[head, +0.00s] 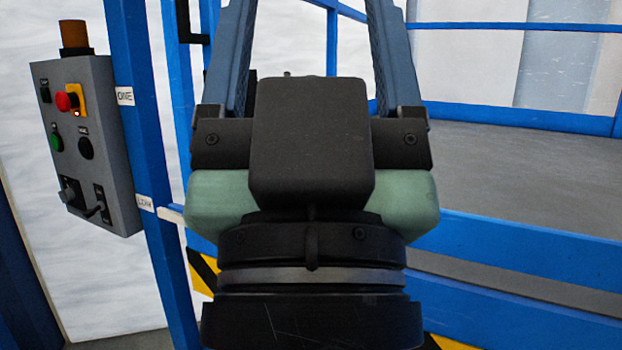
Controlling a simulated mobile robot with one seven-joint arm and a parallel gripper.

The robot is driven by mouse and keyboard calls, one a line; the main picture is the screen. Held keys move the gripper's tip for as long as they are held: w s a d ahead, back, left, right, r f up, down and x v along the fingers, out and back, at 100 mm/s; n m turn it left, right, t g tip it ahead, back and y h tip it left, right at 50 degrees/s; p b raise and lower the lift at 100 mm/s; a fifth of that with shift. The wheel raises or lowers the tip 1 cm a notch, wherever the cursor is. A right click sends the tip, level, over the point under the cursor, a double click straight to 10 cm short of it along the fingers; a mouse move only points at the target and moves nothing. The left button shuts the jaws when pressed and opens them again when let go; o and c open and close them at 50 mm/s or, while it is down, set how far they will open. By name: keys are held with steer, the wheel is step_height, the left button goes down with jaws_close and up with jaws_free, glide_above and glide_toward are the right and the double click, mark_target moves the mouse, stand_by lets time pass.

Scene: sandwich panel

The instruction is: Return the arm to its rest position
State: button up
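My gripper (305,30) fills the middle of the head view, seen from behind and close up. Its black wrist and body are at the bottom and centre, with pale green parts at both sides. Two blue-grey fingers point up and away, set wide apart, and their tips run out past the top edge. Nothing shows held between the parts of the fingers in view. My gripper's body hides what lies directly behind it.
A grey control box (85,140) with a red button (66,101), green button and orange lamp (75,36) is at left, beside a blue post (145,150). Blue rails (530,255) and a grey floor (530,165) lie at right. Pale walls stand behind.

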step_height(320, 180, up, 24)
steer(key=p, duration=2.1)
steer(key=shift+f, duration=0.2)
